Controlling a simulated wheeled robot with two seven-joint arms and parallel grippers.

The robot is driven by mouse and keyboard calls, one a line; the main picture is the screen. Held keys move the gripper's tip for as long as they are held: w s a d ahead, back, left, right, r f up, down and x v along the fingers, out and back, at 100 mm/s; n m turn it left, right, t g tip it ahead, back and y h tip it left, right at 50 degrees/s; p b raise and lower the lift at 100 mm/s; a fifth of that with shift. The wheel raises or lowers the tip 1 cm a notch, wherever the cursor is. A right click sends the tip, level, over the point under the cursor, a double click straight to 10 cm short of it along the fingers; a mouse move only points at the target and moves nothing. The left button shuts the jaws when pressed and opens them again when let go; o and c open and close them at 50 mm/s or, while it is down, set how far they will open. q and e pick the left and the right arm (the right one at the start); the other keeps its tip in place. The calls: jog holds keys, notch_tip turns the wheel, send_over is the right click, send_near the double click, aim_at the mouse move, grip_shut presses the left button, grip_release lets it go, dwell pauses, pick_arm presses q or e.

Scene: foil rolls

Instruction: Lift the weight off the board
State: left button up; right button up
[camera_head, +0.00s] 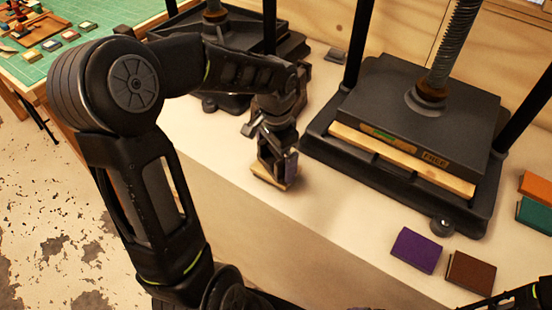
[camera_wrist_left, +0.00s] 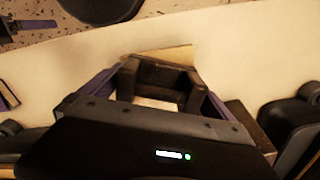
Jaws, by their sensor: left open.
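My left gripper (camera_head: 277,163) points down over a small pale wooden board (camera_head: 263,178) on the bench, left of the large press. It also shows in the left wrist view (camera_wrist_left: 155,88), with its two purplish fingers apart. A dark blocky thing (camera_wrist_left: 160,72), apparently the weight, shows between the fingers, above the board (camera_wrist_left: 168,54). The fingers are on either side of it; I cannot tell whether they touch it. The gripper hides most of the weight and much of the board in the head view.
The large black press (camera_head: 415,115) stands right of the gripper, with a wooden strip (camera_head: 400,160) at its front. Another press (camera_head: 240,45) stands behind. Purple (camera_head: 417,250) and brown (camera_head: 470,272) blocks lie in front. A green mat (camera_head: 75,58) is far left. The bench around the board is clear.

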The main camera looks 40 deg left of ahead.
pick_arm(q)
jog(key=c, duration=1.8)
jog(key=shift+w+r, duration=0.1)
